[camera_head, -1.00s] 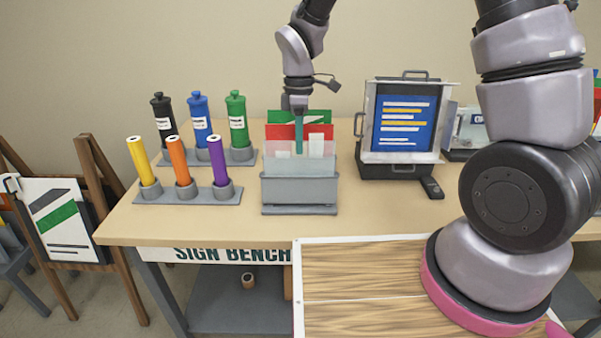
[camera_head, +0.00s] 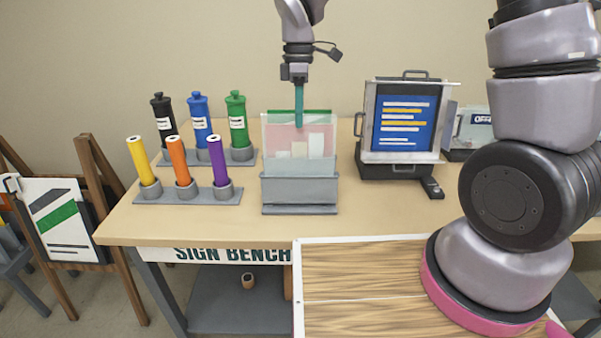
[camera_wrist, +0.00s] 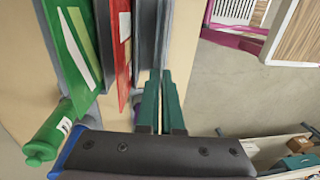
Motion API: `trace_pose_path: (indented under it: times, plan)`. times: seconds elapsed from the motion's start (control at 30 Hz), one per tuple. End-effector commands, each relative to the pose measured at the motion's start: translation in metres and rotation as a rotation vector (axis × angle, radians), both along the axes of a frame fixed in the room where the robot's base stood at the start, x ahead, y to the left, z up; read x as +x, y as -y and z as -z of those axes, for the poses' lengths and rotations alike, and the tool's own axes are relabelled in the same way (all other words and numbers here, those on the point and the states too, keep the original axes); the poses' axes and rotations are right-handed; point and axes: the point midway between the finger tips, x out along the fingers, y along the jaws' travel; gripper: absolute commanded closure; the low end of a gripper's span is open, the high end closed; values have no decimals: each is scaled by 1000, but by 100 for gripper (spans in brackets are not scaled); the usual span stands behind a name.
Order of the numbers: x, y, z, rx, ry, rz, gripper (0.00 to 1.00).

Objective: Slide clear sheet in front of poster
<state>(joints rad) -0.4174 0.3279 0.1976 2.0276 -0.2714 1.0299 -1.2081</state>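A clear sheet (camera_head: 272,150) stands upright in the grey rack (camera_head: 298,190), raised well above its front wall. My gripper (camera_head: 299,122) points down at its upper edge, with teal fingers close together. It appears shut on the sheet, which rose with it. In the wrist view the fingertips (camera_wrist: 161,74) are nearly together, and the clear sheet between them is hard to make out. The blue poster (camera_head: 405,122), with white and yellow lines, stands upright in a metal-edged frame (camera_head: 369,115) on a black base, right of the rack.
Red (camera_wrist: 122,50) and green (camera_wrist: 70,40) sheets stand behind the clear one in the rack. Several coloured bottles and tubes stand in grey holders to the left, including a purple tube (camera_head: 218,160). A clear bin (camera_head: 478,128) is behind my arm at right.

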Motion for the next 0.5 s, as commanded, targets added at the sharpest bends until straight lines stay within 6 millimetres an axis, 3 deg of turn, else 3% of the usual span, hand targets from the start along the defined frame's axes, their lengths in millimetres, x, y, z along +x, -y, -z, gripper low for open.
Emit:
trace_pose_path:
  times: [0.5]
  plan:
    - [4,0,-41,0,1,0,100]
